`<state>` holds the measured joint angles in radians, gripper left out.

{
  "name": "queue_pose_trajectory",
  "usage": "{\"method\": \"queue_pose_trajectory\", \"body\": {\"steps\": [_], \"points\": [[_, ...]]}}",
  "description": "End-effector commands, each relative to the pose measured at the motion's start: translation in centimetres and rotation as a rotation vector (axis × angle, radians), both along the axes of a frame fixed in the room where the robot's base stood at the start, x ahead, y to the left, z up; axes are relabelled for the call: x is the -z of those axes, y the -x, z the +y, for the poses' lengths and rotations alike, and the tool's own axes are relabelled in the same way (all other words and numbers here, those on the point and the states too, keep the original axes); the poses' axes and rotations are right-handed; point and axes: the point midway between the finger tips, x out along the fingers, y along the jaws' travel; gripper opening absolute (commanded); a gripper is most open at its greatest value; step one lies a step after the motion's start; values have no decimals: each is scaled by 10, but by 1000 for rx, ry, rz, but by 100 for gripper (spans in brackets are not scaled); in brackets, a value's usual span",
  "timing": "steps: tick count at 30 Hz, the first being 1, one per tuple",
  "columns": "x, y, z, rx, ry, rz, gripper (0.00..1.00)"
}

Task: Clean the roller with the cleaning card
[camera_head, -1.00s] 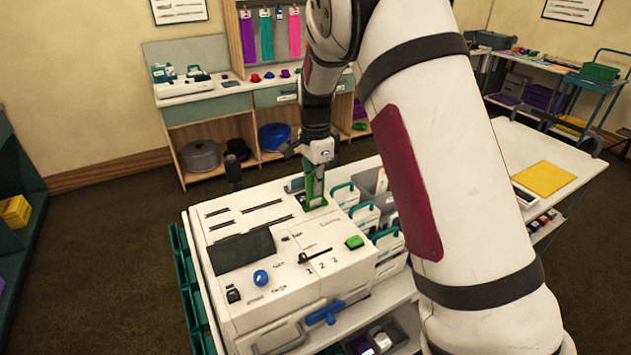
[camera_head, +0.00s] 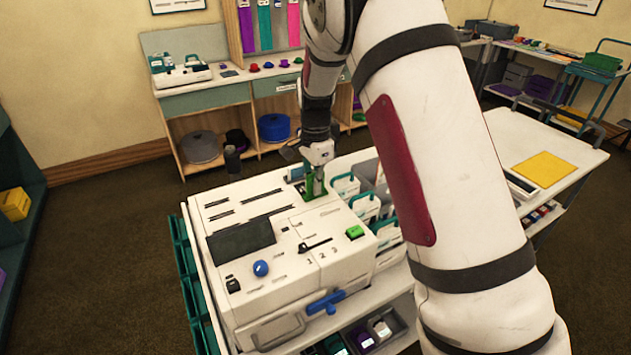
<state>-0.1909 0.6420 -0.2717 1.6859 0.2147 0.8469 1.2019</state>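A white machine (camera_head: 275,255) stands on a cart, with slots on top, a dark screen, a blue knob, a green button and a slider beside the marks 1 2 3. A green slot frame (camera_head: 302,186) is at its top back right corner. My gripper (camera_head: 318,190) points down at this green part. A green piece shows at its fingertips; I cannot tell whether it is a card held there or part of the machine. The fingers are small and partly hidden, so their opening is unclear. The roller cannot be seen.
White bins with teal handles (camera_head: 365,205) stand right of the machine. A blue lever (camera_head: 326,302) is on its front. A white table with a yellow sheet (camera_head: 544,173) is at right. A counter with a small white machine (camera_head: 182,76) is behind.

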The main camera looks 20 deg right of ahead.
Motion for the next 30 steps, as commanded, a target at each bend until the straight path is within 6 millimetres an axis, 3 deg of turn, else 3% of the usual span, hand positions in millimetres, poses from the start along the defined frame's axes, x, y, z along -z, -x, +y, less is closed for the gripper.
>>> {"method": "queue_pose_trajectory", "body": {"steps": [3, 6, 7, 20, 25, 30], "points": [[4, 0, 0, 0, 0, 1, 0], [4, 0, 0, 0, 0, 0, 26], [4, 0, 0, 0, 0, 0, 28], [1, 0, 0, 0, 0, -1, 28], [-18, -1, 1, -1, -1, -4, 28], [-53, -1, 1, -2, -1, -5, 28]]}}
